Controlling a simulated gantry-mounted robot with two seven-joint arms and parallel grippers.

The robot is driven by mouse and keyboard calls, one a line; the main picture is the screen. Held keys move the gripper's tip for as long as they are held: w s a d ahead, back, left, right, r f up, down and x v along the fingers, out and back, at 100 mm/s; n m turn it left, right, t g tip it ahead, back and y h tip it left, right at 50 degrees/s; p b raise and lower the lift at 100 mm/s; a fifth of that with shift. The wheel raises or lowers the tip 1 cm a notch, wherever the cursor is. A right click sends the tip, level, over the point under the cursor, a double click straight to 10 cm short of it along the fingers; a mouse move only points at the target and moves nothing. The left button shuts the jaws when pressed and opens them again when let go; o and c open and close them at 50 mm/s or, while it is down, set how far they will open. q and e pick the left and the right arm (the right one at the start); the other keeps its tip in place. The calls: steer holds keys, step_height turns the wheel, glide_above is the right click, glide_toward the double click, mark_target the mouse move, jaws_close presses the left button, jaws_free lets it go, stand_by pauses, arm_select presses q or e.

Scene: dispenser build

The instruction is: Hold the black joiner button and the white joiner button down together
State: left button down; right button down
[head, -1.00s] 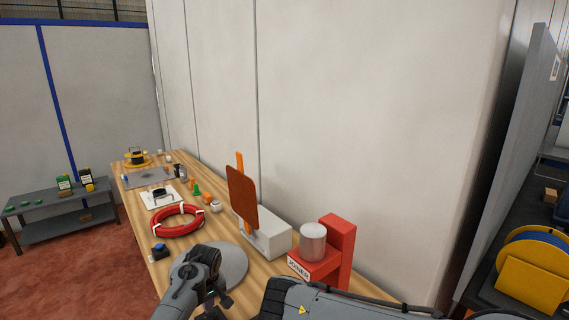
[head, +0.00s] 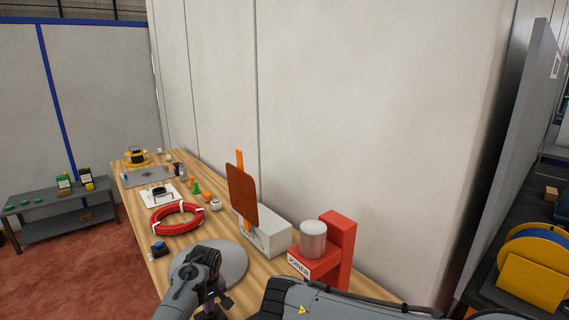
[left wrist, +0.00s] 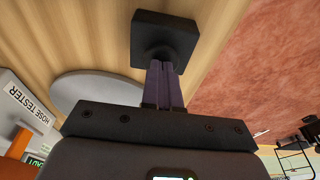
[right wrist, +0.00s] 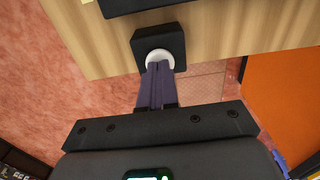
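In the left wrist view, my left gripper (left wrist: 165,68) is shut, its fingertips at the black joiner button (left wrist: 157,53) on a square black base. In the right wrist view, my right gripper (right wrist: 156,67) is shut, its tips at the white joiner button (right wrist: 160,56) on a similar black base. Both pairs of fingertips seem to meet the buttons; I cannot tell how far either is pressed. In the head view, the red joiner (head: 337,250) carries a silver cylinder. My left gripper (head: 222,302) is low there, in front of the grey disc; both buttons are hidden.
A white box with an orange-brown panel (head: 243,197) stands left of the joiner. A red hose ring (head: 176,231) and a blue-topped button box (head: 159,249) lie further left on the wooden bench. A wall (head: 350,120) runs behind.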

arm_select(q)
steer(key=shift+f+b, duration=0.4)
steer(key=shift+f, duration=0.35)
arm_select(e)
steer(key=shift+f, duration=0.7)
stand_by(1.8)
